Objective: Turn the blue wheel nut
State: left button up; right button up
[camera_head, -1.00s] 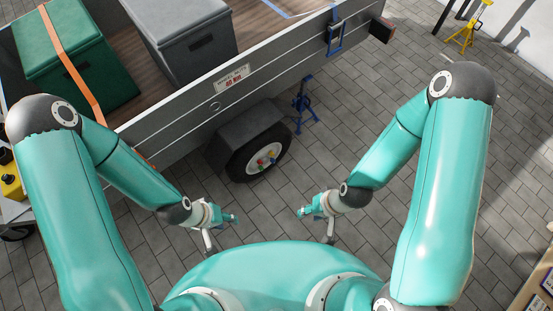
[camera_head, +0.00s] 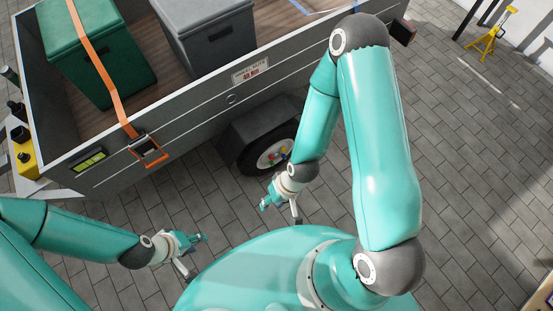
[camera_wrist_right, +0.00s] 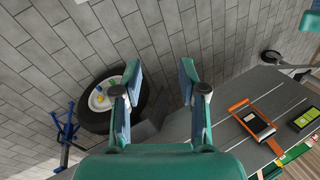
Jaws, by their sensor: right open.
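The trailer wheel (camera_head: 247,164) has a dark tyre and a pale rim with small coloured nuts; my right arm partly covers it in the head view. In the right wrist view the wheel (camera_wrist_right: 92,123) lies left of my fingers.
The grey trailer (camera_head: 190,128) carries a green box (camera_head: 95,60) and a grey box (camera_head: 208,40), with an orange strap (camera_head: 95,55). A blue jack stand (camera_wrist_right: 65,130) stands by the wheel. A yellow stand (camera_head: 490,38) is far right.

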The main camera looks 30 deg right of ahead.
jog(key=shift+w+a, duration=0.2)
jog(key=shift+o, duration=0.6)
jog(key=n+t+h+b, duration=0.3)
jog(key=t+b, duration=1.4)
jog(key=b, duration=2.3)
send_near(284, 156)
jog(key=w+f+b, duration=0.1)
jog(key=w+b, duration=0.4)
jog(key=w, duration=0.3)
jog(key=shift+n+y, duration=0.3)
jog(key=shift+y, duration=0.1)
